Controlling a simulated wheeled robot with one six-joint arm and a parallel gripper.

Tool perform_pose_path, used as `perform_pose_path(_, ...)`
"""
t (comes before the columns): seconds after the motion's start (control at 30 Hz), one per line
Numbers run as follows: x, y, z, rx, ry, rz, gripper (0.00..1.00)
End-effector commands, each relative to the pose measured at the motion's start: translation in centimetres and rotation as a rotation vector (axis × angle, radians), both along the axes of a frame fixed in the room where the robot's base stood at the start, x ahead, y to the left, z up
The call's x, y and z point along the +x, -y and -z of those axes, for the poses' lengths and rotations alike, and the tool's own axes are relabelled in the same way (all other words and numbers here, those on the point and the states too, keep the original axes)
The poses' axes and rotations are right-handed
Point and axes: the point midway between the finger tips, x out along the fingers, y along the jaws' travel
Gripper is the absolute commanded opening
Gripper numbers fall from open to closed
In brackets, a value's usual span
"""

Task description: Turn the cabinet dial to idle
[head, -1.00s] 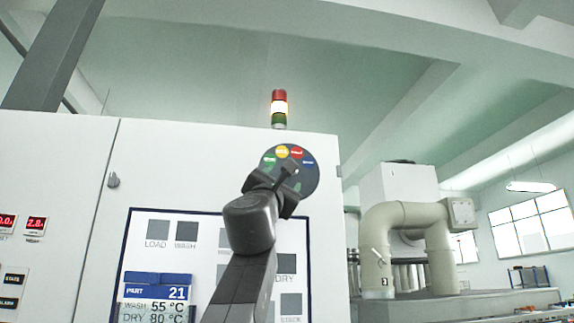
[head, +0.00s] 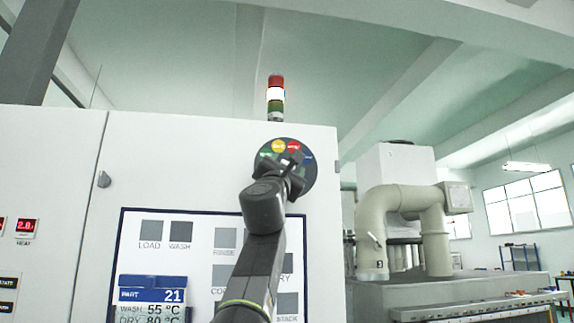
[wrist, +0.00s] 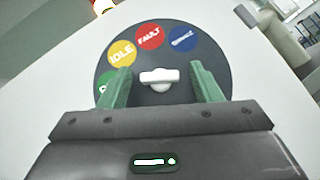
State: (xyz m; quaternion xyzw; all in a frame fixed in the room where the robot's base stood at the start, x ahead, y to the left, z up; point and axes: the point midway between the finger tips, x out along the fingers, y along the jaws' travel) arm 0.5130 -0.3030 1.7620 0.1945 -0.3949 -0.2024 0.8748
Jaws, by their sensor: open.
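The cabinet dial is a dark round plate (head: 309,172) on the white cabinet front. In the wrist view the plate (wrist: 185,60) carries a yellow IDLE mark (wrist: 122,53) at upper left, a red FAULT mark (wrist: 150,37) at the top, a blue mark (wrist: 183,39) at upper right and a partly hidden green mark at left. A white knob (wrist: 159,78) lies at the plate's middle with its bar roughly level. My gripper (wrist: 164,86) is open, with one green finger on each side of the knob. Whether they touch it I cannot tell.
A panel with grey squares (head: 225,238) and a blue-white readout (head: 152,296) is below the dial. A signal tower (head: 276,95) stands on the cabinet top. A beige pipe (head: 372,232) and machine stand to the right, apart from the cabinet.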

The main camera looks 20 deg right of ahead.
Motion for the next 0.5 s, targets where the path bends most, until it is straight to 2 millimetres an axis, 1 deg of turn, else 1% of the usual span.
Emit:
perform_pose_path(0.07,-0.01,0.00,0.02,0.000,0.000,0.000,0.58)
perform_pose_path(0.1,-0.01,0.00,0.02,0.000,0.000,0.000,0.56)
perform_pose_path(0.17,-0.01,-0.01,0.03,0.000,0.000,0.000,0.44)
perform_pose_path(0.3,-0.02,-0.01,0.02,0.000,0.000,0.000,0.17)
perform_pose_path(0.33,-0.02,-0.02,0.02,0.000,0.000,0.000,0.13)
perform_pose_path(0.5,-0.01,-0.05,-0.07,0.007,0.001,0.000,0.14)
